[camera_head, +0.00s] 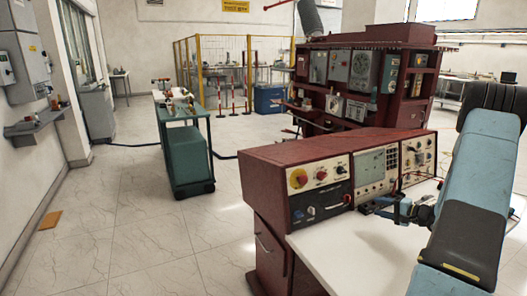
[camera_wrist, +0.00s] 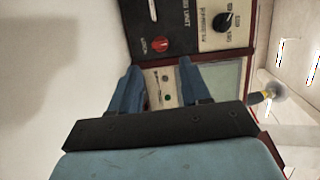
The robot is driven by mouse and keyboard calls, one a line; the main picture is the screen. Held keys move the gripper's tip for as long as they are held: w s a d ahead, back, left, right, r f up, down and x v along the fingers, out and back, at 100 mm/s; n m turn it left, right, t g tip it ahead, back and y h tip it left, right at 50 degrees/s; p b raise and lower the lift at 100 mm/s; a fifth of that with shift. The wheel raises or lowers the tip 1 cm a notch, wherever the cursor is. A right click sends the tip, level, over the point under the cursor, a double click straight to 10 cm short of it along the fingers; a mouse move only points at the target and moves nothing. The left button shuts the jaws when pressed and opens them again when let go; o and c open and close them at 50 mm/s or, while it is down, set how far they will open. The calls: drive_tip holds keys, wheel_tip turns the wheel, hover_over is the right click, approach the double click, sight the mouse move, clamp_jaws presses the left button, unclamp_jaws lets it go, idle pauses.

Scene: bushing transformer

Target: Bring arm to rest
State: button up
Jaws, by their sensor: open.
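My arm (camera_head: 478,180), with pale blue and black links, reaches in from the right side of the head view over the white worktop. My gripper (camera_head: 385,207) is at its end, low in front of the instrument console (camera_head: 345,170). In the wrist view my gripper (camera_wrist: 160,68) shows two blue fingers spread apart with nothing held between them. The console's panel (camera_wrist: 190,25), with knobs and a red button, lies beyond the fingertips. I cannot tell whether the fingers touch the panel.
The white worktop (camera_head: 345,258) lies below my arm. A dark red instrument rack (camera_head: 365,80) stands behind the console. A green cart (camera_head: 187,150) and a yellow-framed fence (camera_head: 222,68) stand farther back. The tiled floor at left is mostly clear, with a small brown piece (camera_head: 50,220) lying there.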

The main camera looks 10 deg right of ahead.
drive_tip(key=s+a+r+n+g, duration=0.4)
drive_tip(key=s+a+r, duration=0.1)
drive_tip(key=a+r, duration=0.6)
drive_tip(key=s+a+r+n+g, duration=0.3)
drive_tip(key=s+a+r+g, duration=0.2)
drive_tip(key=a+r, duration=0.55)
drive_tip(key=s+a+r+n+h, duration=0.1)
drive_tip(key=s+a+r+h, duration=0.2)
drive_tip(key=s, duration=0.5)
drive_tip(key=s+a+r+n+t+h, duration=0.1)
drive_tip(key=s+a+r+n+h, duration=0.1)
drive_tip(key=s, duration=0.6)
drive_tip(key=s+a+r+n+t+h, duration=0.1)
drive_tip(key=s+a+r+h, duration=0.3)
drive_tip(key=s, duration=0.4)
drive_tip(key=shift+r, duration=0.5)
drive_tip(key=shift+s, duration=0.1)
drive_tip(key=shift+c, duration=0.4)
